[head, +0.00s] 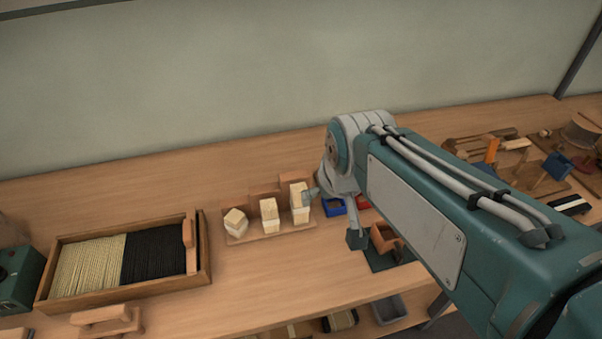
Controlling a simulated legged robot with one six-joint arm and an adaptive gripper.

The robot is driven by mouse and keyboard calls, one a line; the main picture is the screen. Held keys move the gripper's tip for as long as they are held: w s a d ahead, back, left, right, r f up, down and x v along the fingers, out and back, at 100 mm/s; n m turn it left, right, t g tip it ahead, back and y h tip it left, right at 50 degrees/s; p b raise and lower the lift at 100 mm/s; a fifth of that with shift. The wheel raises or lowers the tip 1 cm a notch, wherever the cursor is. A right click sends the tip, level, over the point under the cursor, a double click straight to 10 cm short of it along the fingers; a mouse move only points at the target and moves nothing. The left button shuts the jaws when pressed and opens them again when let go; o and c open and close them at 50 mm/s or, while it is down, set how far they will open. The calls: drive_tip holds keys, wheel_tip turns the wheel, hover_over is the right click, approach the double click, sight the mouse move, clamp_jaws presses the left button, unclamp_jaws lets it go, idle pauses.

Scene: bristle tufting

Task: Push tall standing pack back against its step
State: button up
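A wooden stand (270,234) on the bench carries three pale packs in a row. The tall pack (299,215) stands upright at its right end, in front of a wooden step (294,178). A middle pack (269,210) stands beside it, and a short pack (236,221) sits turned at the left end. My gripper (333,217) reaches down at the right of the stand with its two fingers spread wide. Its left fingertip is at the tall pack's right side and overlaps it in view; I cannot tell whether they touch. Any gap between pack and step is hidden.
A wooden tray (203,262) of pale and black bristles lies left. A blue bin (334,207) and a red bin (363,203) sit behind my gripper. An orange-brown part (383,239) lies on a dark mat to its right. Bench in front of the stand is clear.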

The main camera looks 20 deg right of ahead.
drive_tip(key=w+f, duration=0.3)
drive_tip(key=w, duration=0.5)
drive_tip(key=g, duration=0.2)
approach(299, 188)
drive_tip(key=shift+x, duration=0.85)
drive_tip(key=shift+s+f, duration=0.15)
drive_tip(key=x, duration=1)
drive_tip(key=shift+f, duration=0.25)
drive_tip(key=c, duration=1.2)
